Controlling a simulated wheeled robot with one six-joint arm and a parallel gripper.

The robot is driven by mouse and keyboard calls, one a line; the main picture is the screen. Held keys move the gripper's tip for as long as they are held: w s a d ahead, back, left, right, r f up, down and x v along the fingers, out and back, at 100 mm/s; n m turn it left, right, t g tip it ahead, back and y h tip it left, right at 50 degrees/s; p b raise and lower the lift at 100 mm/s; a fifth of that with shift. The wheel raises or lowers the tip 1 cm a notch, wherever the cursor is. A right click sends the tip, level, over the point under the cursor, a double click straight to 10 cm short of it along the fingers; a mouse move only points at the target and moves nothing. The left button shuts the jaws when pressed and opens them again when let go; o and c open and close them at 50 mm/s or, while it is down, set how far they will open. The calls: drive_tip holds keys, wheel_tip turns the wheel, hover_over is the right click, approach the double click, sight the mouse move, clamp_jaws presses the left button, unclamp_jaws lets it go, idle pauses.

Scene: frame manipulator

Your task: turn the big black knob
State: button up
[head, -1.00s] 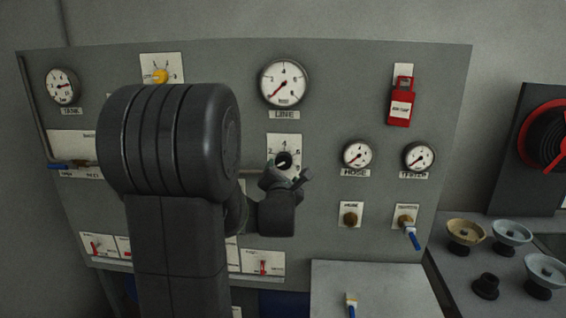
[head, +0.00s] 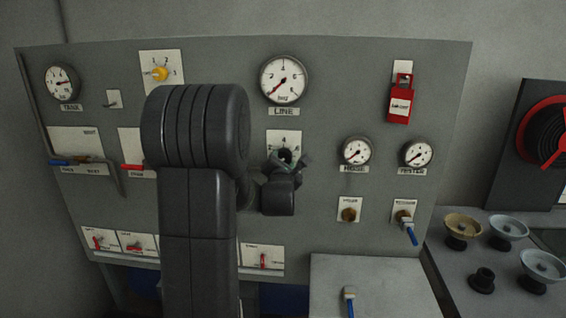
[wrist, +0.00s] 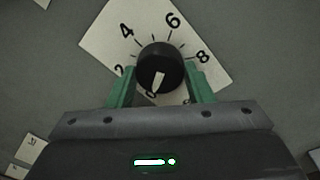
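The big black knob (wrist: 160,68) sits on a white plate marked 2, 4, 6, 8 in the wrist view. Its white pointer mark is toward the bottom of that picture. In the head view the knob (head: 285,155) shows just above my gripper, under the LINE gauge, its lower part hidden. My gripper (wrist: 160,84) is open, with one green finger to each side of the knob's lower part. My gripper (head: 287,164) also shows in the head view, close in front of the panel.
The LINE gauge (head: 284,79) is above the knob. A red padlock-shaped tag (head: 400,105) hangs to the right. HOSE (head: 356,151) and TESTER (head: 418,153) gauges are lower right. A yellow knob (head: 160,73) is at upper left. My arm covers part of the panel's middle-left.

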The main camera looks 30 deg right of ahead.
drive_tip(key=shift+c, duration=0.8)
drive_tip(key=shift+f, duration=0.1)
